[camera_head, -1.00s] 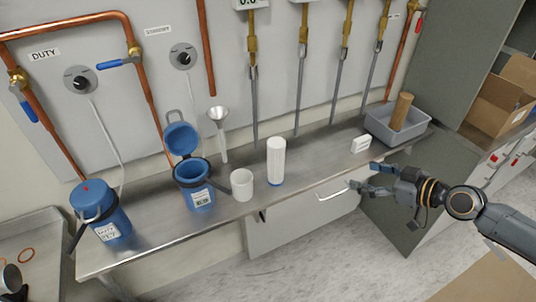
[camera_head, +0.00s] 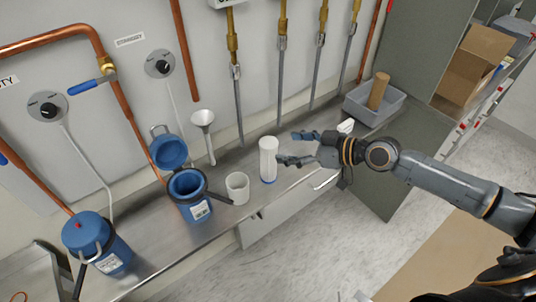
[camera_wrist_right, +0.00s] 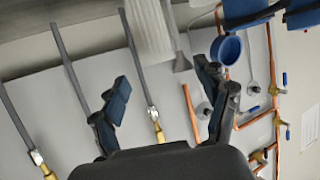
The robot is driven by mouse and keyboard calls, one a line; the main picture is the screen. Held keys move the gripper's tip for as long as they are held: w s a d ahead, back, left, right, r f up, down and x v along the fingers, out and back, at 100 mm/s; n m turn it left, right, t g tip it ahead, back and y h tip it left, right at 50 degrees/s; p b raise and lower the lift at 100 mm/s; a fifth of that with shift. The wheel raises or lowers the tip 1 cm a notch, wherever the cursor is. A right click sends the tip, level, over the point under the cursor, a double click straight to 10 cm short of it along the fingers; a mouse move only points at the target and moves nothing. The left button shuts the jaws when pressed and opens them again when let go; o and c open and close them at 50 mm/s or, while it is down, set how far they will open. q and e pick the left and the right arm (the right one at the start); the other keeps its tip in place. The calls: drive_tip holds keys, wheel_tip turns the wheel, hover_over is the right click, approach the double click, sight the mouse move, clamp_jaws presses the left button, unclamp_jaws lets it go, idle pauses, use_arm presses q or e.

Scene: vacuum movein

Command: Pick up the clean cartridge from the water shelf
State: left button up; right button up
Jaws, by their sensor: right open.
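The clean cartridge (camera_head: 268,160) is a white upright cylinder with a blue base, standing on the steel shelf (camera_head: 150,255). It also shows as a white ribbed body (camera_wrist_right: 149,32) in the right wrist view, beyond the fingers and partly cut off by the top edge. My right gripper (camera_head: 287,148) is open and empty. In the head view its fingers point left at the cartridge, just to its right, with a small gap apparent. In the right wrist view the open fingers (camera_wrist_right: 166,88) are spread below the cartridge. My left gripper is not in view.
A white cup (camera_head: 237,188) stands left of the cartridge. Beside it is an open blue housing (camera_head: 195,208), with a funnel (camera_head: 203,120) behind. A closed blue housing (camera_head: 97,245) is further left. A grey tray (camera_head: 372,113) holds a brown cylinder (camera_head: 378,90). Hoses hang behind.

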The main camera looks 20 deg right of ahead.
sight(276, 145)
drive_tip(key=shift+x, duration=1)
drive_tip(key=shift+w+a+p, duration=0.1)
drive_tip(key=shift+w+p, duration=0.05)
drive_tip(key=shift+p, duration=0.15)
drive_tip(key=shift+w+a, duration=0.15)
drive_tip(key=shift+w, duration=0.1)
drive_tip(key=p+x, duration=0.2)
drive_tip(key=x, duration=0.2)
drive_tip(key=shift+w+f+p, duration=0.2)
drive_tip(key=shift+p, duration=0.2)
drive_tip(key=shift+w+a+f, duration=0.1)
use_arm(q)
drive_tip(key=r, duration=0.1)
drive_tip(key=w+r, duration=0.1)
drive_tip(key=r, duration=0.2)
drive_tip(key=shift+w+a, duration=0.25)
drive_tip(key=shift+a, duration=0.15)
use_arm(e)
drive_tip(key=shift+c, duration=1.2)
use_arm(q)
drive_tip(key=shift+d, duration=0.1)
use_arm(e)
clamp_jaws()
